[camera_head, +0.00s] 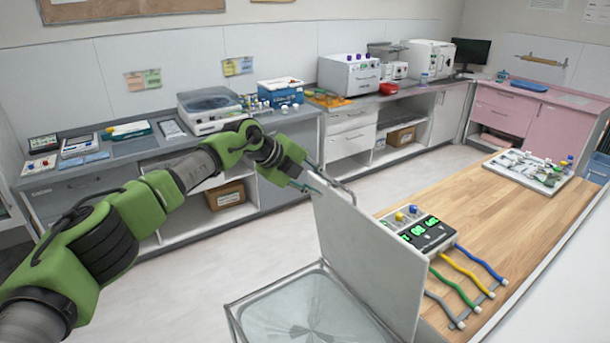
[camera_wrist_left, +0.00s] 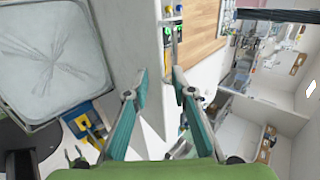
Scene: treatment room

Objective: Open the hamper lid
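The hamper (camera_head: 236,312) stands at the bottom middle of the head view, a metal frame with a pale translucent liner inside; the liner (camera_wrist_left: 50,55) also shows at upper left in the left wrist view. Its pale grey lid (camera_head: 365,255) stands raised, nearly upright, along the hamper's right side, so the opening is uncovered. My left gripper (camera_head: 312,183) is at the lid's upper left corner. In the left wrist view its teal fingers (camera_wrist_left: 160,75) are spread apart near the lid; whether they touch it I cannot tell. My right gripper is not in view.
A wooden-topped table (camera_head: 535,215) stands right of the lid, with a monitor device (camera_head: 425,232) and coloured cables close to it. A tray of instruments (camera_head: 530,170) lies farther back. Counters (camera_head: 75,185) with equipment line the back. The floor (camera_head: 200,265) left of the hamper is clear.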

